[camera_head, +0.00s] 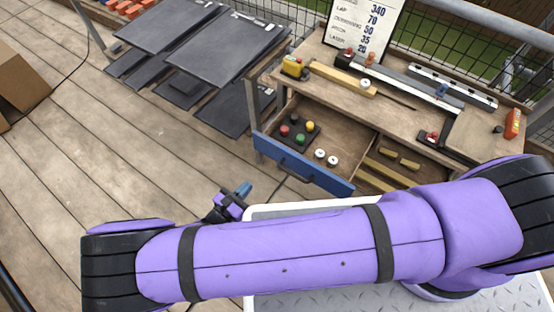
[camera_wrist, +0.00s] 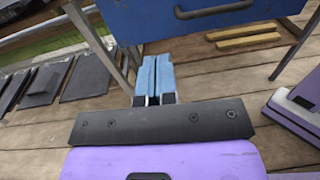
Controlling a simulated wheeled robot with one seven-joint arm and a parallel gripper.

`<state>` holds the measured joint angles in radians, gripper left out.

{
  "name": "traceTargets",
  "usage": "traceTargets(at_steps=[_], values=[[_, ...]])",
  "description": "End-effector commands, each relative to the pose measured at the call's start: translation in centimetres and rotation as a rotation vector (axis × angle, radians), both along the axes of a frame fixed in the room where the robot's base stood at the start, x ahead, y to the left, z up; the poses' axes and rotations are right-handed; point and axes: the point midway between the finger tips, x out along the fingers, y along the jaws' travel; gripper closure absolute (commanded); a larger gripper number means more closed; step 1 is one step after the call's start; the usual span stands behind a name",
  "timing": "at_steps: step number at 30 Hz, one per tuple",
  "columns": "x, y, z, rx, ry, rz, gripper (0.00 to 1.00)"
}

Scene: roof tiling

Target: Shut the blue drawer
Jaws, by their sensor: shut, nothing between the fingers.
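The blue drawer (camera_head: 302,164) is pulled out from the wooden workbench (camera_head: 352,92) in the head view. Its blue front carries a dark handle, and things lie inside it. In the wrist view the blue drawer front (camera_wrist: 215,22) fills the top, with its dark bar handle (camera_wrist: 213,9) at the upper edge. My gripper (camera_head: 243,190) is left of and below the drawer front in the head view. In the wrist view its blue fingers (camera_wrist: 155,62) are together and empty, just below the drawer front's left part. I cannot tell whether they touch it.
Inside the drawer are a dark tray (camera_head: 293,132) with coloured round pieces and two white rolls (camera_head: 326,158). Tools lie on the bench top. Dark slabs (camera_head: 170,40) lie left of the bench. A cardboard box (camera_head: 18,80) stands far left. Wooden decking between is open.

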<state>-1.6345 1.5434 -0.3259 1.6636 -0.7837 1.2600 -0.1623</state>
Motion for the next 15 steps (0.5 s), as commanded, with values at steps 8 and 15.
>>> traceTargets(at_steps=[8, 15], values=[[-0.1, -0.6, -1.4, -0.041, -0.012, 0.05, 1.0], [2.7, -2.8, -1.4, -0.042, -0.013, 0.049, 1.0]])
